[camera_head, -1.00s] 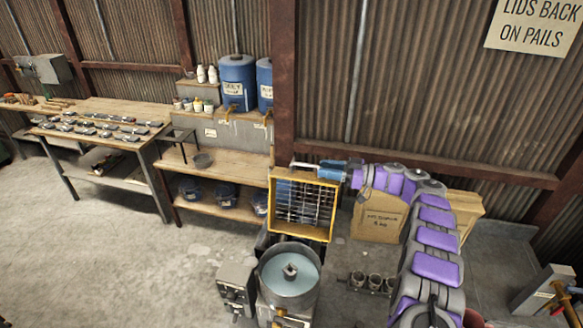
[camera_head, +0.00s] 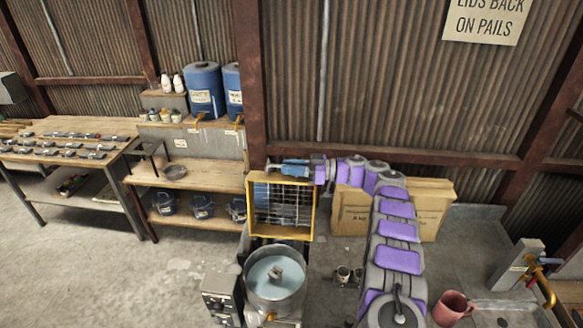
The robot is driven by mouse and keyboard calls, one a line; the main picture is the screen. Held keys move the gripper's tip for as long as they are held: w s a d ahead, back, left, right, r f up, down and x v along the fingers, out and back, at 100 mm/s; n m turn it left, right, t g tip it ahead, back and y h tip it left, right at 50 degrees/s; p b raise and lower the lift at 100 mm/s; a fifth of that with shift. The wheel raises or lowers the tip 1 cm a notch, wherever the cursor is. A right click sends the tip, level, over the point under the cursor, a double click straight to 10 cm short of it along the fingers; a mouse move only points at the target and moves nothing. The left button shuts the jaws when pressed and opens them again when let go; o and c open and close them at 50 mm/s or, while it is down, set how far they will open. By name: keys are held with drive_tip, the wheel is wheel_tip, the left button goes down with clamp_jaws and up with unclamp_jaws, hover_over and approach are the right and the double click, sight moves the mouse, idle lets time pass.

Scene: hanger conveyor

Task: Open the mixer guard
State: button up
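The mixer guard (camera_head: 312,209), a yellow frame with a wire grid, stands raised and roughly upright behind the mixer bowl (camera_head: 254,303). The bowl is uncovered and holds pale blue liquid with a grey mixing part (camera_head: 274,272) in the middle. My arm reaches up from the lower right and bends left behind the guard's top edge. My gripper (camera_head: 272,163) is at that top edge. Its fingers are small and partly hidden, so I cannot tell whether they are shut on the frame or only touching it.
A control box (camera_head: 219,296) is left of the bowl. Cardboard boxes (camera_head: 430,210) stand behind my arm. A shelf with blue drums (camera_head: 204,90) is behind left. The floor at left is clear.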

sight(289, 180)
drive_tip(key=shift+a, duration=0.2)
clamp_jaws()
drive_tip(key=shift+s+r, duration=0.1)
drive_tip(key=shift+s, duration=0.1)
drive_tip(key=shift+s, duration=0.1)
drive_tip(key=shift+s+a+r+b, duration=0.1)
drive_tip(key=shift+s+r+b, duration=0.15)
drive_tip(key=shift+s, duration=0.3)
drive_tip(key=shift+s+r+b, duration=0.15)
drive_tip(key=shift+s+b, duration=0.05)
drive_tip(key=shift+s, duration=0.35)
drive_tip(key=s, duration=0.3)
drive_tip(key=s+b, duration=0.1)
drive_tip(key=s, duration=0.2)
drive_tip(key=shift+a+r, duration=0.15)
drive_tip(key=shift+r, duration=0.05)
